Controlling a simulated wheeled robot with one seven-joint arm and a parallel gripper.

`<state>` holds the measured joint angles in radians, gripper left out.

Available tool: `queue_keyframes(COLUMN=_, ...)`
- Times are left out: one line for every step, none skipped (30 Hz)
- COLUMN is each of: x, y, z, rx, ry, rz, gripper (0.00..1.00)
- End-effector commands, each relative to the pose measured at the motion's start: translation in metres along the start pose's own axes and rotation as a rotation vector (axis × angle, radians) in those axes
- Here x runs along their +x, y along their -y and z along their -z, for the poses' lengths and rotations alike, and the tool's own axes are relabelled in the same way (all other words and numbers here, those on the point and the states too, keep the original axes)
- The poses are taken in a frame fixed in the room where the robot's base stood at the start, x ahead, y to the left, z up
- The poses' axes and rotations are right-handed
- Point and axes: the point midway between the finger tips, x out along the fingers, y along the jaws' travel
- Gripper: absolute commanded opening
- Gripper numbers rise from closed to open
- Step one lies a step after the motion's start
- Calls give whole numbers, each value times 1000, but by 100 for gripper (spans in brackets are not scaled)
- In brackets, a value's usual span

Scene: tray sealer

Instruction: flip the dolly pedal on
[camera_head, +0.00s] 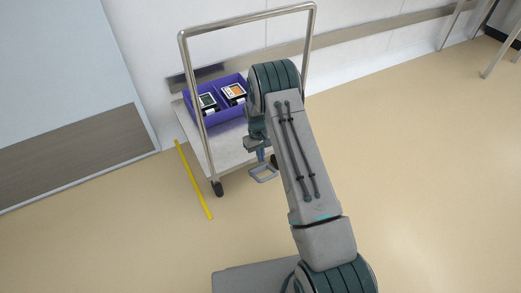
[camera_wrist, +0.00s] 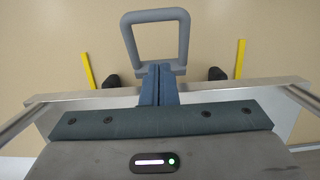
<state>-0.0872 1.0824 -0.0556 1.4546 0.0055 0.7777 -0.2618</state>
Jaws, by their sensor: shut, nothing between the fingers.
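The dolly is a flat metal cart (camera_head: 232,158) with a tall tubular push handle (camera_head: 186,62). Its pedal is a grey open loop (camera_head: 267,179) sticking out from the near edge, low over the floor. In the wrist view the pedal (camera_wrist: 128,40) stands out past the cart's edge (camera_wrist: 90,96). My gripper (camera_head: 262,158) is above the pedal's inner end, and its blue fingers (camera_wrist: 158,70) are shut and empty. The fingertips overlap the pedal's base in the wrist view; I cannot tell whether they touch it. The pedal's mount is hidden behind the fingers.
Purple bins (camera_head: 212,118) holding boxed items sit on the cart. Dark casters (camera_head: 217,188) show at its near edge. A yellow floor strip (camera_head: 194,180) runs along its left; two strips show in the wrist view. A wall stands behind, and the floor to the right is clear.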

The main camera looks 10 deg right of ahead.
Motion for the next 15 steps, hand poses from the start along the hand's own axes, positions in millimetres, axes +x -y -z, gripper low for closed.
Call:
queue_keyframes(x=16, y=0, z=0, rx=0, ry=3, rz=1, gripper=0)
queue_keyframes(x=23, y=0, z=0, rx=0, ry=4, rz=1, gripper=0)
queue_keyframes(x=31, y=0, z=0, rx=0, ry=3, rz=1, gripper=0)
queue_keyframes(x=30, y=0, z=-4, rx=1, ry=2, rz=1, gripper=0)
queue_keyframes(x=32, y=0, z=-8, rx=2, ry=2, rz=1, gripper=0)
queue_keyframes(x=35, y=0, z=-13, rx=2, ry=1, rz=1, gripper=0)
queue_keyframes(x=37, y=0, z=-16, rx=2, ry=1, rz=1, gripper=0)
queue_keyframes(x=39, y=0, z=-18, rx=1, ry=1, rz=1, gripper=0)
queue_keyframes(x=41, y=0, z=-21, rx=1, ry=0, rz=1, gripper=0)
queue_keyframes(x=43, y=0, z=-24, rx=1, ry=1, rz=1, gripper=0)
queue_keyframes(x=44, y=1, z=-26, rx=1, ry=1, rz=1, gripper=0)
queue_keyframes(x=45, y=0, z=-28, rx=0, ry=1, rz=1, gripper=0)
queue_keyframes(x=46, y=0, z=-29, rx=0, ry=0, rz=1, gripper=0)
queue_keyframes(x=47, y=0, z=-30, rx=0, ry=0, rz=1, gripper=0)
queue_keyframes(x=47, y=0, z=-31, rx=0, ry=0, rz=1, gripper=0)
